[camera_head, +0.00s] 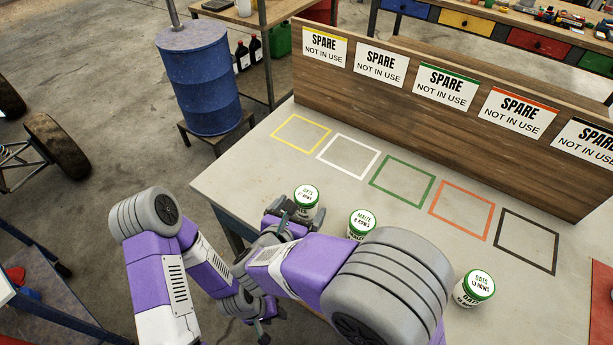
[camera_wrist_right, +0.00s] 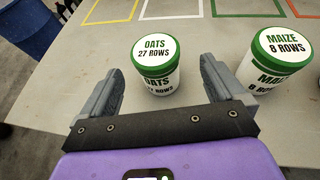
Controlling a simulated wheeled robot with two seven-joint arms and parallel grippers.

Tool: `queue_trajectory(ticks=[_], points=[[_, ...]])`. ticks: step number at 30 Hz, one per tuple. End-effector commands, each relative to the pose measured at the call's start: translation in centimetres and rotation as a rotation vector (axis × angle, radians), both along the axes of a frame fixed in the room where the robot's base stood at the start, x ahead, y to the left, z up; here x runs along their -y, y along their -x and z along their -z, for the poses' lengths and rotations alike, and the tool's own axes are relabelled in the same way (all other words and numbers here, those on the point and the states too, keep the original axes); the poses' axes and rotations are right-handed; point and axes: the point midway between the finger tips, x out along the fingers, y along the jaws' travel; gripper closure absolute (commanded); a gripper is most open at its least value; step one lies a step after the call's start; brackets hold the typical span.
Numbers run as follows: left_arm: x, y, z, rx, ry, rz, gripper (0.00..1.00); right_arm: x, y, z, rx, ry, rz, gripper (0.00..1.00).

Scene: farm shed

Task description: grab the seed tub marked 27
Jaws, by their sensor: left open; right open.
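The seed tub marked 27 (camera_head: 306,198) is white with a green-rimmed lid and stands upright on the table. In the right wrist view its lid reads "OATS 27 ROWS" (camera_wrist_right: 156,50). My right gripper (camera_head: 291,209) is open around it. In the wrist view one finger is on each side of the tub, with a gap on both sides. My left gripper (camera_head: 262,326) is low beside the table's near edge, away from the tubs, open and partly hidden by my arms.
A "MAIZE 8 ROWS" tub (camera_head: 362,222) stands close right of the 27 tub. An "OATS 13 ROWS" tub (camera_head: 477,286) is farther right. Coloured outlined squares lie empty behind, before a wooden board (camera_head: 430,125) with "SPARE" signs. A blue barrel (camera_head: 200,85) stands left of the table.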

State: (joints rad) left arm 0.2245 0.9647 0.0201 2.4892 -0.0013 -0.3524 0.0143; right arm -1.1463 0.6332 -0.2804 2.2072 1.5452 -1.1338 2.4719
Motion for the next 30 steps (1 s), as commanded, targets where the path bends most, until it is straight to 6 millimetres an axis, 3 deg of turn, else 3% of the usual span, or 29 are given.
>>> queue_trajectory(ticks=[8,18,27,30], points=[[0.0,0.1,0.6,-0.003,0.001,0.0,0.57,0.8,-2.2,0.8,0.008,-0.016,0.012,0.04],[0.0,0.1,1.4,-0.002,0.0,0.0,0.57,2.1,-6.5,1.7,0.005,-0.013,0.009,0.04],[0.0,0.1,1.4,-0.001,0.0,0.0,0.57,2.2,-6.9,1.8,0.006,-0.014,0.008,0.04],[0.0,0.1,1.4,-0.001,0.0,0.0,0.57,2.2,-6.9,1.8,0.006,-0.014,0.008,0.19]])
